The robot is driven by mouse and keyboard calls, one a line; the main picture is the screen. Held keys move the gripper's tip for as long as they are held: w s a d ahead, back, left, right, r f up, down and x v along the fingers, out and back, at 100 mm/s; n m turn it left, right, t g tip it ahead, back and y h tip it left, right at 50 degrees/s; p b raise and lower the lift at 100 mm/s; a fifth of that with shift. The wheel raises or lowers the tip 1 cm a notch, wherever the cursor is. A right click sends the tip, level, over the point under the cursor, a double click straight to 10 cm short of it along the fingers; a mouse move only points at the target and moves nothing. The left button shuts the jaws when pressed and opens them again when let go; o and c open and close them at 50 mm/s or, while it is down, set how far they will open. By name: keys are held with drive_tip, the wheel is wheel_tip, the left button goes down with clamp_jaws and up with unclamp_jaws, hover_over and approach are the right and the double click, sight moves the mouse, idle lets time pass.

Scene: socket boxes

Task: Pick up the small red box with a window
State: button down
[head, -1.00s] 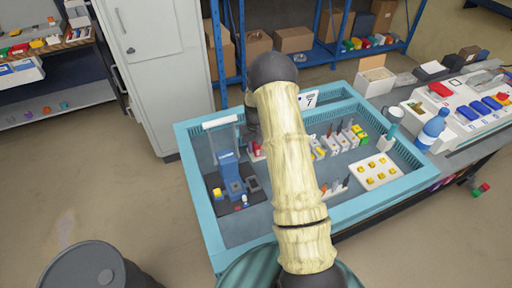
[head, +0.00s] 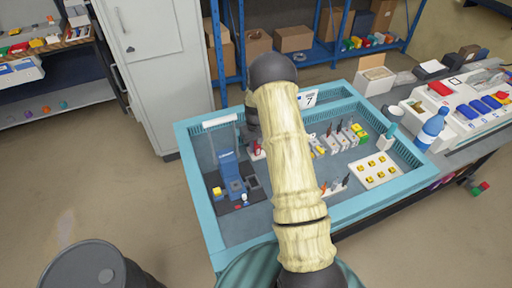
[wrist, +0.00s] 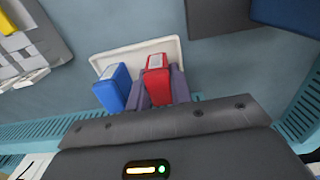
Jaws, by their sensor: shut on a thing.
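The small red box (wrist: 158,82) stands upright in a white tray (wrist: 177,50) in the wrist view, with a pale window on its top end. My gripper (wrist: 158,88) has its two grey-purple fingers on either side of the red box, shut on it. The box appears still within the tray; I cannot tell whether it is lifted. A blue box (wrist: 112,88) of similar shape stands just left of it, beside the left finger. In the head view a bit of red (head: 258,147) shows left of my arm, which hides most of the gripper.
The light-blue bench rim (head: 205,225) surrounds the work area. A blue device (head: 231,175) stands left of my arm. A blue bottle (head: 433,127) stands beyond the rim.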

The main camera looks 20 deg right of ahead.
wheel_tip(320, 180, up, 10)
drive_tip(key=shift+b, duration=0.9)
drive_tip(key=shift+s+d, duration=0.1)
